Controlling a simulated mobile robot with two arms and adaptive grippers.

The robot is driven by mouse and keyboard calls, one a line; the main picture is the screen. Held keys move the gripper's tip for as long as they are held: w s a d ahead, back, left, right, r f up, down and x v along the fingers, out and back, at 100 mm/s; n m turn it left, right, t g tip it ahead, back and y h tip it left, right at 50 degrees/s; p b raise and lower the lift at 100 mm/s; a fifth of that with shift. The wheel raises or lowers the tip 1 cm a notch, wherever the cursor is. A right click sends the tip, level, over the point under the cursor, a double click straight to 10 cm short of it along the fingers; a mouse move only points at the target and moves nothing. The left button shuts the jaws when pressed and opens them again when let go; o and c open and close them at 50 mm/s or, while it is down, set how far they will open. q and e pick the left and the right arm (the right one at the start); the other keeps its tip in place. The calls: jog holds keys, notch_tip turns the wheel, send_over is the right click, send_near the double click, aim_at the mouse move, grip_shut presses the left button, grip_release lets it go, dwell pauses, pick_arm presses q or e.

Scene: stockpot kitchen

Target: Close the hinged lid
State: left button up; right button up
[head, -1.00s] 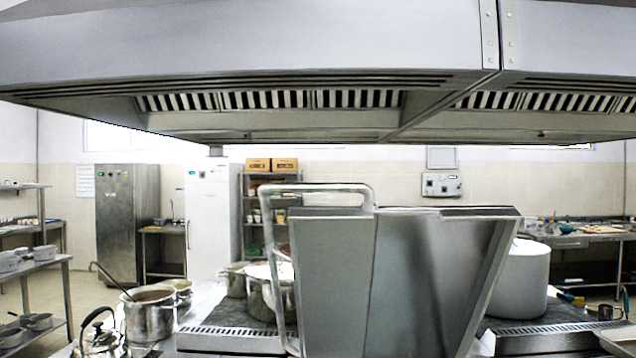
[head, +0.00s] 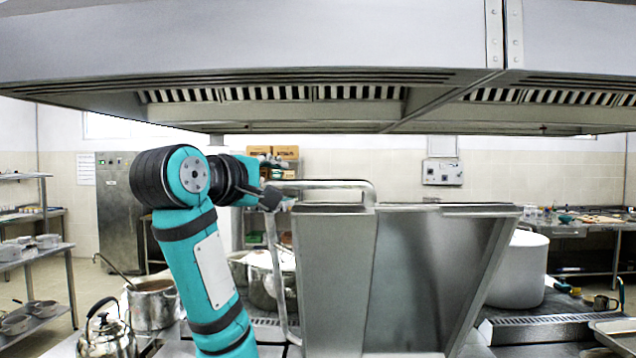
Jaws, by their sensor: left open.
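The hinged lid (head: 335,270) is a large grey metal panel. It stands raised in the middle of the head view, with its hollow inner side (head: 430,270) showing at the right. A bent tube handle (head: 325,185) runs along its top left and down its left side. My left gripper (head: 277,180) is open, at the upper left of the lid beside the handle's upper left corner. I cannot tell whether it touches the tube. The lower part of the lid is cut off by the picture's edge. My right gripper is not in view.
A kettle (head: 106,335) and an open pot with a ladle (head: 152,304) stand at the lower left. More pots (head: 262,278) stand behind the handle. A tall white pot (head: 520,270) stands right of the lid. A wide extractor hood (head: 250,45) hangs overhead.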

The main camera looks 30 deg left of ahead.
aim_at(317, 183)
pick_arm(q)
jog(key=w+a+p, duration=0.1)
jog(key=w+p, duration=0.1)
jog(key=w, duration=0.3)
jog(key=w+p, duration=0.3)
jog(key=w, duration=0.2)
jog(key=w+a+f+p, duration=0.1)
jog(key=w+p, duration=0.1)
jog(key=w, duration=0.4)
jog(key=shift+w+a+p, duration=0.1)
jog(key=shift+a+p, duration=0.2)
jog(key=shift+w+a+f, duration=0.1)
jog(key=shift+w+f, duration=0.1)
jog(key=shift+w, duration=0.35)
grip_shut()
